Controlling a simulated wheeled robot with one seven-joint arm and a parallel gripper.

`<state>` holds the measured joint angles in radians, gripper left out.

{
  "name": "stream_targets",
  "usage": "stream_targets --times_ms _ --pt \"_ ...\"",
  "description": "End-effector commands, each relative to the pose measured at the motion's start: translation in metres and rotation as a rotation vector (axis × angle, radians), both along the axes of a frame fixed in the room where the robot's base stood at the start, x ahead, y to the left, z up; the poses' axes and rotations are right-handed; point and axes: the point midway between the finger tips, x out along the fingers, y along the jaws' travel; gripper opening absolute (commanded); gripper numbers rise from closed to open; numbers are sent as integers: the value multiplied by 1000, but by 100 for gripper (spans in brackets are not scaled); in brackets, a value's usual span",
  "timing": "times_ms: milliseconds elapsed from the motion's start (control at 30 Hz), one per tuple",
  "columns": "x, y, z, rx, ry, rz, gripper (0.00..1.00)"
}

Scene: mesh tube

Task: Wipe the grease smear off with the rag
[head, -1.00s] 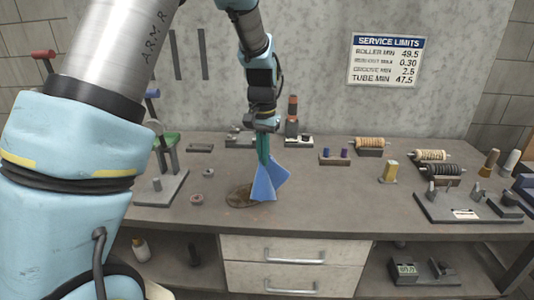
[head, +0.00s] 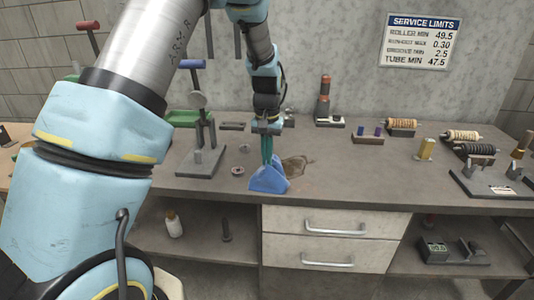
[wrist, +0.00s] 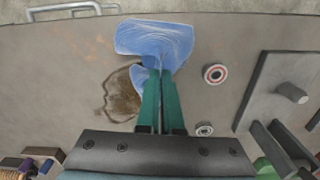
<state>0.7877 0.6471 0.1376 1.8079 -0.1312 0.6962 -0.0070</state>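The blue rag (head: 268,178) hangs bunched from my gripper (head: 267,161) at the bench top, its lower part touching or very near the surface. In the wrist view the rag (wrist: 155,42) spreads out beyond the closed green fingers (wrist: 160,105). The brown grease smear (head: 297,166) lies on the bench just right of the rag in the head view. In the wrist view the smear (wrist: 122,95) shows left of the fingers, and the rag hides part of its edge. Fainter orange marks (wrist: 92,47) lie near the bench's front edge.
A stand with a grey base (head: 202,160) stands left of the rag. Two small ring parts (wrist: 215,74) (wrist: 204,129) lie between them. Rollers (head: 462,136) and a yellow cylinder (head: 426,149) are at the right. Bench space right of the smear is clear.

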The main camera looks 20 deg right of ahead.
Motion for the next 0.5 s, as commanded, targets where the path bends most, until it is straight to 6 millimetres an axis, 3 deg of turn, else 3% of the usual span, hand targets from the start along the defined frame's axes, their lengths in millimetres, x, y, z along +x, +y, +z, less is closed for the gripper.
stream_targets --times_ms 233,500 --pt "0 1 -32 1 1 1 0" --pt "0 0 -35 0 0 0 0"
